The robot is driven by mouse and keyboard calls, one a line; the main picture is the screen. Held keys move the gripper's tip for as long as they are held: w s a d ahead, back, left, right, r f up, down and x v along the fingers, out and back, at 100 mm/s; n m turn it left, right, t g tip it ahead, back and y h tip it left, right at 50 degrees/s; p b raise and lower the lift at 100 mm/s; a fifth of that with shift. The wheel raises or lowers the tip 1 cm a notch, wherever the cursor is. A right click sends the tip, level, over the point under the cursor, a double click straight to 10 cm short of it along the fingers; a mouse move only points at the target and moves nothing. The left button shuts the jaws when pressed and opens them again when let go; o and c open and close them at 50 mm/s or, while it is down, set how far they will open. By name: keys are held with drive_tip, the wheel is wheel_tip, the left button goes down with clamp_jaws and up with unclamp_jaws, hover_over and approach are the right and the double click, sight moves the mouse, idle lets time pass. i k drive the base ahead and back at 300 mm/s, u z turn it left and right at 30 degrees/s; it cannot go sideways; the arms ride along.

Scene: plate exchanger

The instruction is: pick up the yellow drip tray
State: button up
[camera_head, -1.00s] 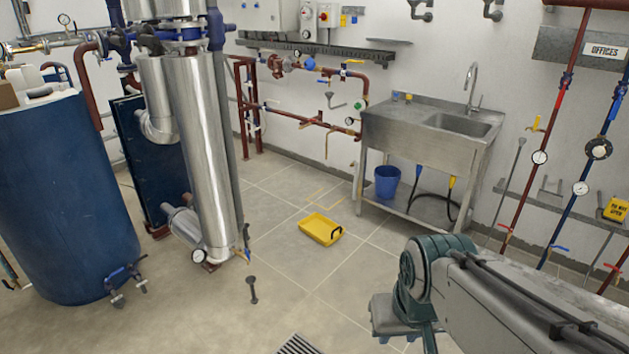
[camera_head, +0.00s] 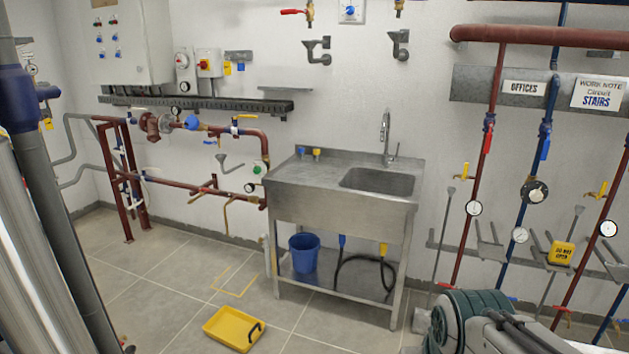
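The yellow drip tray (camera_head: 228,325) lies flat on the tiled floor at the bottom, left of centre, in the head view. It is a shallow open tray with a dark handle at its right end. It stands in front of and left of the sink unit. Part of my arm shows at the bottom right, to the right of the tray and apart from it. My gripper itself is not visible.
A steel sink unit (camera_head: 340,207) stands against the wall, with a blue bucket (camera_head: 304,255) and a black hose on its lower shelf. Large metal pipes (camera_head: 40,250) rise at the left edge. Red and blue pipes line the right wall. Floor around the tray is clear.

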sight(236, 329)
drive_tip(key=z, duration=0.1)
drive_tip(key=i, duration=1.65)
drive_tip(key=u, duration=0.75)
drive_tip(key=i, duration=1.3)
drive_tip(key=u, duration=1.35)
drive_tip(key=i, duration=0.55)
drive_tip(key=u, duration=0.3)
